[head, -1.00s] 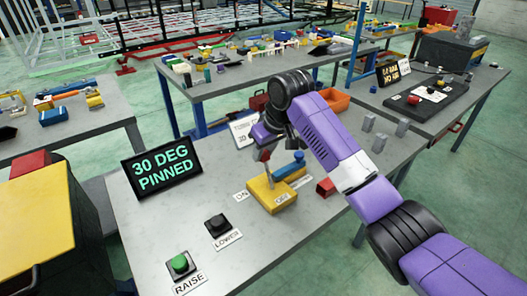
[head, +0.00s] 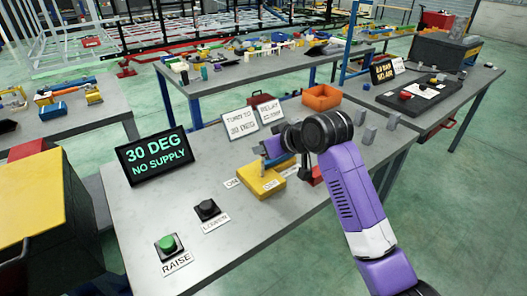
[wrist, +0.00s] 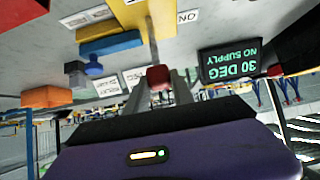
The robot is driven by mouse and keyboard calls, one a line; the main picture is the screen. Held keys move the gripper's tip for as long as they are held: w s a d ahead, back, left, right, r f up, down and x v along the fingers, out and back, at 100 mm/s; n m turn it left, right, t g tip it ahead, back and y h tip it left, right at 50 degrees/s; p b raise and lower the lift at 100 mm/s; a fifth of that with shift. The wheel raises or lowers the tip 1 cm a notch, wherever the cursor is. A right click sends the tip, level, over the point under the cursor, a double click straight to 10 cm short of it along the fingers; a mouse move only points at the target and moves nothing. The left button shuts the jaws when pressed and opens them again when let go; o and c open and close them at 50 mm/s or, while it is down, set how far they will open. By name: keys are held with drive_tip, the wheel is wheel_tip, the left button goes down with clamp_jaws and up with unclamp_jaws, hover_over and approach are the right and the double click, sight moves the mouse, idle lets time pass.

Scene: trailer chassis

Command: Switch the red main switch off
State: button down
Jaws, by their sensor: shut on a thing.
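The main switch has a yellow base (head: 258,184) on the grey table, with a thin lever (wrist: 152,38) rising from it. The lever's red knob (wrist: 158,77) sits between my fingers in the wrist view. My gripper (head: 266,158) is shut on this knob, above the yellow base. In the head view my gripper hides most of the knob, and the lever's exact tilt is hard to tell. An ON label (head: 231,183) lies at the base's left side. The display (head: 154,158) reads "30 DEG NO SUPPLY".
A green RAISE button (head: 167,244) and a black LOWER button (head: 207,209) stand at the front left. A blue part (wrist: 110,43) lies against the yellow base. Two white signs, an orange bin (head: 321,97) and grey blocks stand behind.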

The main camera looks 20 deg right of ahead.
drive_tip(key=shift+s+d+f+t+y+b, duration=0.25)
drive_tip(key=shift+s+t+b, duration=0.45)
drive_tip(key=shift+b, duration=0.3)
drive_tip(key=shift+s+d+f+t+y+b, duration=0.2)
drive_tip(key=shift+s+t+b, duration=0.5)
drive_tip(key=shift+b, duration=0.25)
drive_tip(key=shift+s+d+f+t+y+b, duration=0.25)
drive_tip(key=shift+s+t+b, duration=0.4)
drive_tip(key=shift+b, duration=0.35)
drive_tip(key=c, duration=1.1)
unclamp_jaws()
drive_tip(key=shift+s, duration=0.1)
drive_tip(key=v, duration=0.7)
drive_tip(key=shift+s+d+r, duration=0.1)
drive_tip(key=shift+s, duration=0.25)
